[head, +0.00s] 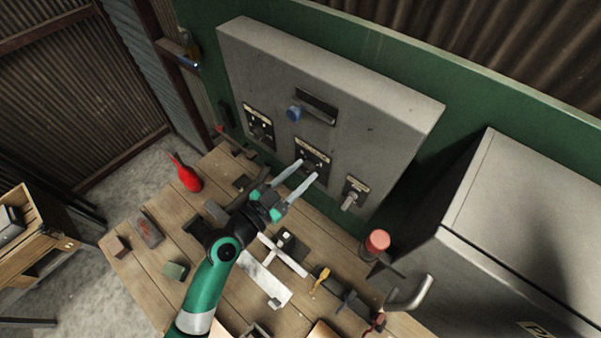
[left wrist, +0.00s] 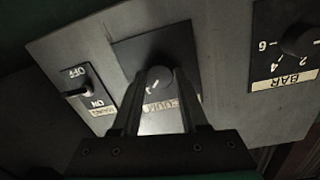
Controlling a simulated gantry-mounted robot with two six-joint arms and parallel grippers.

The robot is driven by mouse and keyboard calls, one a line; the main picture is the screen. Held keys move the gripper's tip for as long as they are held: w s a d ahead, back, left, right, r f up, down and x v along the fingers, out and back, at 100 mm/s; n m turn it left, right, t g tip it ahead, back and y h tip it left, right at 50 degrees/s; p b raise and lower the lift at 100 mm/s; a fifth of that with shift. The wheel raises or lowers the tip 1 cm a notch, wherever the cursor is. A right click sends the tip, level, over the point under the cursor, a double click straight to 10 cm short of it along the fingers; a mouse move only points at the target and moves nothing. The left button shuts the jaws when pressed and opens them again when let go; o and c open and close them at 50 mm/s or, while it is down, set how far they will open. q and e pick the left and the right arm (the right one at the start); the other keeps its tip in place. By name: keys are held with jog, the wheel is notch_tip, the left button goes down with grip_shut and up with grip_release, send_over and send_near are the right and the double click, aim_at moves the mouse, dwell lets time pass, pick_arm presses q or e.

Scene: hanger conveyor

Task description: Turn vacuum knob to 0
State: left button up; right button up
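The pointer's setting cannot be read. My left gripper (head: 308,170) is in front of this plate with its fingers apart. In the left wrist view the fingertips (left wrist: 164,74) lie on either side of the knob; I cannot tell whether they touch it. My right gripper is not in view.
A BAR dial (left wrist: 297,40) and an ON/OFF switch (left wrist: 77,92) flank the knob. A wooden bench (head: 215,285) with tools and a red bottle (head: 187,177) lies below.

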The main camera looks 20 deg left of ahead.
pick_arm(q)
grip_shut()
jog(key=shift+n, duration=0.4)
jog(key=n+b, duration=0.1)
jog(key=n, duration=0.1)
jog(key=shift+f+n, duration=0.1)
jog(key=shift+n, duration=0.2)
jog(key=n, duration=0.4)
jog(key=shift+n, duration=0.4)
jog(key=n+p, duration=0.1)
jog(key=n, duration=0.3)
jog(key=shift+n+t, duration=0.3)
jog(key=shift+n, duration=0.1)
jog(key=n+p, duration=0.1)
jog(key=n, duration=0.4)
jog(key=shift+y, duration=0.4)
jog(key=shift+n, duration=0.4)
